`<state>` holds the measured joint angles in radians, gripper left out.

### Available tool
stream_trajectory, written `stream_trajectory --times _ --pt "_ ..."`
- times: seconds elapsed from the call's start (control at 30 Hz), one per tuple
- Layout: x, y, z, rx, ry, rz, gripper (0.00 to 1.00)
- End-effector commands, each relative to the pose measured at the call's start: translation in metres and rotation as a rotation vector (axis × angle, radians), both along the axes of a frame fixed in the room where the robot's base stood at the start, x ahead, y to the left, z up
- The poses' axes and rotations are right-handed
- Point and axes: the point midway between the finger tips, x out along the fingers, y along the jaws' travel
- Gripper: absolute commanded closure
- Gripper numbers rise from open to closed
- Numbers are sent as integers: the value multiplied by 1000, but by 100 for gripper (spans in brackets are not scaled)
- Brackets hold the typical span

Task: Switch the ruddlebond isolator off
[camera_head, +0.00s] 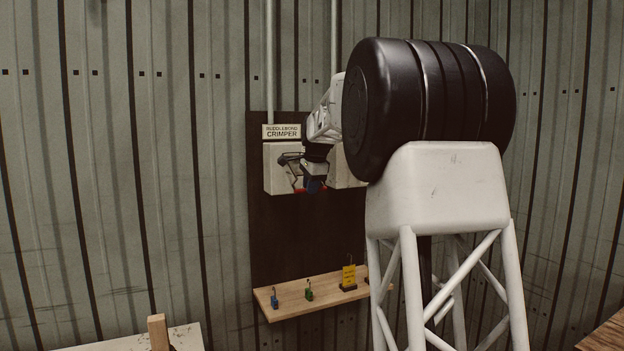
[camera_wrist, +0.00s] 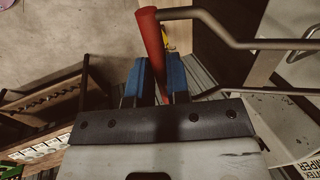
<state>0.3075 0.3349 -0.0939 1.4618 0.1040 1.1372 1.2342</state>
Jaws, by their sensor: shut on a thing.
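A grey isolator box (camera_head: 277,172) hangs on a dark board under a sign (camera_head: 281,132) reading "RUDDLEBOND CRIMPER". The wrist view shows a red handle grip (camera_wrist: 151,35) joined to a bent grey metal rod (camera_wrist: 205,18) that runs off to the right. My gripper (camera_wrist: 158,66) has its blue fingers on either side of the red grip and is shut on it. In the head view my gripper (camera_head: 313,184) is in front of the box's lower right, and red shows beside it. My wrist hides part of the box, and I cannot read the switch position.
A second grey box (camera_head: 343,172) is partly hidden behind my arm. Free space lies between the boxes and shelf.

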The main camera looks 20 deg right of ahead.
Motion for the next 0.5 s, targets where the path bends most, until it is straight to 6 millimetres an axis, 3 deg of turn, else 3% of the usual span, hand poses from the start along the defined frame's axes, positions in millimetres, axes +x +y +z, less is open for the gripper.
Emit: stream_trajectory --times 0.5 --pt "34 0 -54 1 -338 -2 100"
